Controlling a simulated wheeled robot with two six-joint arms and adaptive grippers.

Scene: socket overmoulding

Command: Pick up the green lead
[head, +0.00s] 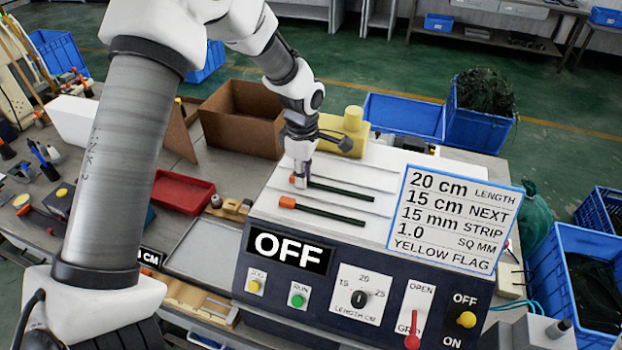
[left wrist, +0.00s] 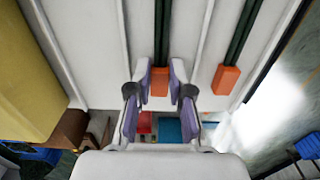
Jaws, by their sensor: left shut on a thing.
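Two dark green leads with orange ends lie side by side on the white top of the machine. My left gripper (head: 302,183) points down at the orange end of the farther green lead (head: 342,191). In the left wrist view, its purple-padded fingers (left wrist: 160,85) are on both sides of that lead's orange end (left wrist: 158,80), shut on it. The lead still lies along the white top. The nearer green lead (head: 330,214) is apart from the gripper, and its orange end (left wrist: 226,80) shows to the right in the left wrist view. My right gripper is not in view.
The machine's front panel (head: 300,285) has an OFF display, buttons, a dial and switches. A sign board (head: 455,218) stands at the right of the white top. A yellow block (head: 345,130) is behind the gripper. A brown box (head: 243,118) and red tray (head: 183,191) lie left.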

